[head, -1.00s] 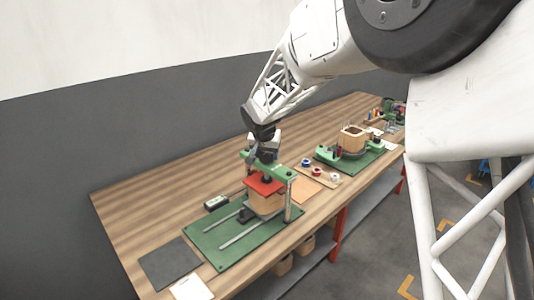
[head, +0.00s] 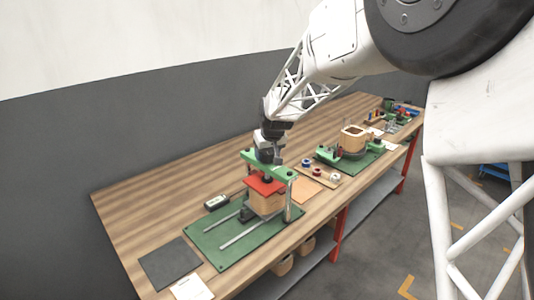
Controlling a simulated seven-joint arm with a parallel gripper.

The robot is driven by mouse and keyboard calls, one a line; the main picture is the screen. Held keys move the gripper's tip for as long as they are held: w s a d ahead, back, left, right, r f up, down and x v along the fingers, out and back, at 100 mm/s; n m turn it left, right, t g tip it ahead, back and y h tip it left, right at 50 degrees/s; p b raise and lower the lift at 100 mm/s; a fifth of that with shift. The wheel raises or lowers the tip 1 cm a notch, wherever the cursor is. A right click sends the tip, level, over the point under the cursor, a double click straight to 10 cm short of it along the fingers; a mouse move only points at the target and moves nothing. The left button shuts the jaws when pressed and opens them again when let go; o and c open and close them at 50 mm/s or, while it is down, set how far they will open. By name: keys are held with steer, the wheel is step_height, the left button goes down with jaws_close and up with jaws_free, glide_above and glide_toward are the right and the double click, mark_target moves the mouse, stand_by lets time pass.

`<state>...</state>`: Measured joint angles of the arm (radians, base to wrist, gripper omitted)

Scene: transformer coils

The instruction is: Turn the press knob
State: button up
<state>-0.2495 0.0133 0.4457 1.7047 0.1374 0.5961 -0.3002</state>
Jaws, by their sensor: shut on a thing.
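The press stands on a green base plate (head: 208,252), with a green crossbar (head: 284,172) on posts and a red pressing plate (head: 264,186) below it. A wooden block (head: 264,203) sits under the red plate. My gripper (head: 268,160) points down at the top of the crossbar and is shut on the press knob. The knob itself is hidden by the fingers at this size.
A small dark device (head: 216,202) lies behind the base plate. A dark mat (head: 170,263) and a white sheet (head: 192,288) lie at the near end. A second green fixture with a wooden ring (head: 353,136) stands farther right, past small spools (head: 308,164).

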steer(key=n+g+y, duration=0.1)
steer(key=n, duration=0.3)
steer(key=n+g+y, duration=0.1)
steer(key=n, duration=0.2)
steer(key=shift+n, duration=0.4)
steer(key=n+g, duration=0.1)
steer(key=n, duration=0.2)
steer(key=shift+n+g+y, duration=0.3)
steer(key=shift+n+g, duration=0.1)
steer(key=n, duration=0.2)
steer(key=n+g, duration=0.1)
steer(key=n, duration=0.1)
steer(key=shift+s+g, duration=0.1)
steer(key=shift+g, duration=0.2)
steer(key=n+g, duration=0.1)
steer(key=n, duration=0.3)
steer(key=shift+h, duration=0.4)
steer(key=n+g+h, duration=0.1)
steer(key=n, duration=0.2)
steer(key=shift+n, duration=0.3)
steer(key=n, duration=0.2)
steer(key=n+g+h, duration=0.1)
steer(key=n, duration=0.1)
steer(key=shift+s+n+h, duration=0.1)
steer(key=shift+n+h, duration=0.8)
steer(key=shift+n, duration=1)
